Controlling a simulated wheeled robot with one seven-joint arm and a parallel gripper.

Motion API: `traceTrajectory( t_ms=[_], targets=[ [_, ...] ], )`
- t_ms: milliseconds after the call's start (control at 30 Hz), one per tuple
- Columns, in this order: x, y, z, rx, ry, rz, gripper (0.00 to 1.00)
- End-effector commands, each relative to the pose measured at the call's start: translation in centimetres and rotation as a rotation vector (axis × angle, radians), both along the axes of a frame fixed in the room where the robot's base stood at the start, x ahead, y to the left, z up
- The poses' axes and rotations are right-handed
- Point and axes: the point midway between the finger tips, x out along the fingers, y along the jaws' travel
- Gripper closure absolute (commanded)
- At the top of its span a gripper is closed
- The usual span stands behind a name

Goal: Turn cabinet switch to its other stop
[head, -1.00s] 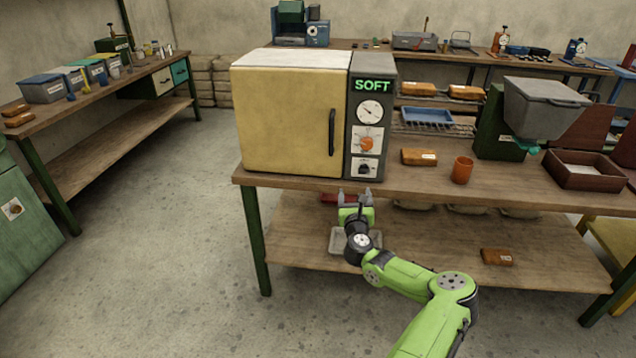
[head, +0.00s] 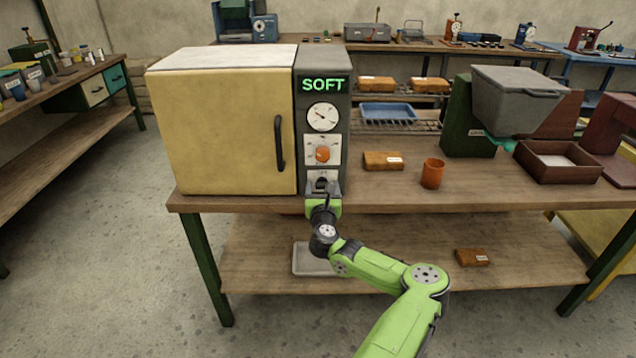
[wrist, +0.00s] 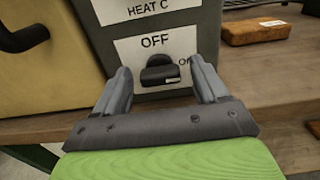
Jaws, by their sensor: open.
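The cabinet (head: 225,125) has a pale yellow door and a dark control panel with a lit SOFT display (head: 323,85). The black cabinet switch (wrist: 160,72) sits low on the panel, on a white plate marked OFF above it and ON at its right, partly cut off. My gripper (wrist: 160,82) is open, with one finger on each side of the switch in the wrist view. I cannot tell whether either finger touches it. In the head view my gripper (head: 322,188) is in front of the lower panel and partly hides the switch.
An orange dial (head: 323,154) and a round gauge (head: 322,117) are above the switch. The door handle (head: 280,143) juts out to the left. An orange cup (head: 433,173) and a brown block (head: 383,161) stand to the right on the wooden bench (head: 500,192).

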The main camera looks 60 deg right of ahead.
Motion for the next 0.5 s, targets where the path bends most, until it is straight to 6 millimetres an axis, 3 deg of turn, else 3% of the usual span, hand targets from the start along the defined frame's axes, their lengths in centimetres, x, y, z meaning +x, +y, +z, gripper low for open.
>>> traceTrajectory(
  t_ms=[267, 500],
  targets=[
    [-0.10, 0.00, 0.05, 0.000, 0.001, -0.001, 0.28],
    [-0.09, 0.00, 0.04, 0.000, 0.001, -0.001, 0.64]
  ],
)
